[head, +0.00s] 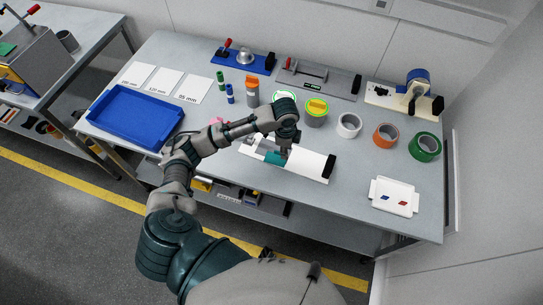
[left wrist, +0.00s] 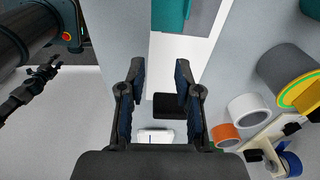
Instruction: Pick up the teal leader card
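The teal leader card (head: 273,158) lies on a long white panel (head: 309,163) at the front of the table, partly hidden by my left gripper (head: 283,152). In the left wrist view a teal piece (left wrist: 190,15) shows at the top edge on the white panel (left wrist: 180,60). There my left gripper (left wrist: 160,72) is open, with nothing between its fingers. Its fingertips lie below the teal piece in that picture. Whether they touch the panel cannot be told. A dark claw (left wrist: 35,82) at the left of the wrist view looks like my right gripper; its finger state is unclear.
A blue tray (head: 128,117) stands left. Behind the panel are a grey-green can with a yellow top (head: 316,112), a white roll (head: 348,125), an orange roll (head: 385,136) and a green roll (head: 425,147). A white tray (head: 393,197) lies right, a tape dispenser (head: 405,97) at the back.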

